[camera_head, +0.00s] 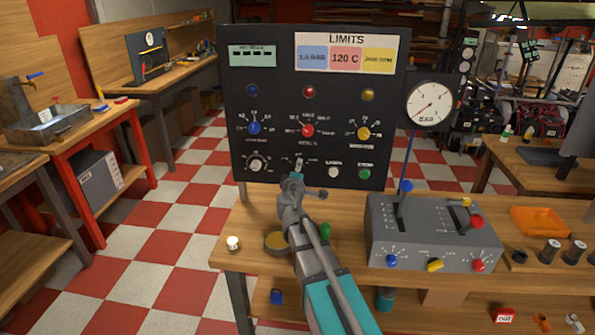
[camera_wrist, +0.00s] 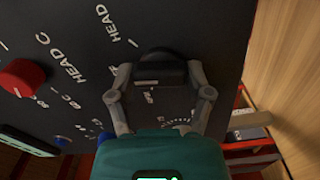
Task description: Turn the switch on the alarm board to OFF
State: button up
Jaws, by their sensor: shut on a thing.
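The black board (camera_head: 262,182) with a LIMITS sign (camera_head: 347,40) stands upright on the bench in the head view. My gripper (camera_head: 297,172) is at its lower middle, below the red knob (camera_head: 308,130). In the wrist view, my gripper (camera_wrist: 160,84) has one finger on each side of a black knob (camera_wrist: 160,66) on the dark panel and is shut on it. White labels and scale marks surround the knob. Its pointer direction and the word it points to cannot be read. In the head view my gripper mostly hides this knob.
Blue (camera_head: 254,127) and yellow (camera_head: 364,133) knobs are above. A gauge (camera_head: 430,104) and grey lever box (camera_head: 425,240) stand on the right.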

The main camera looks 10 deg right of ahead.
jog(key=shift+n, duration=1.1)
jog(key=o, duration=1.1)
jog(key=shift+o, duration=0.2)
jog(key=shift+s, duration=0.1)
jog(key=v, duration=1.1)
jog(key=shift+s, duration=0.35)
jog(key=shift+s+a, duration=0.1)
jog(key=shift+a, duration=0.1)
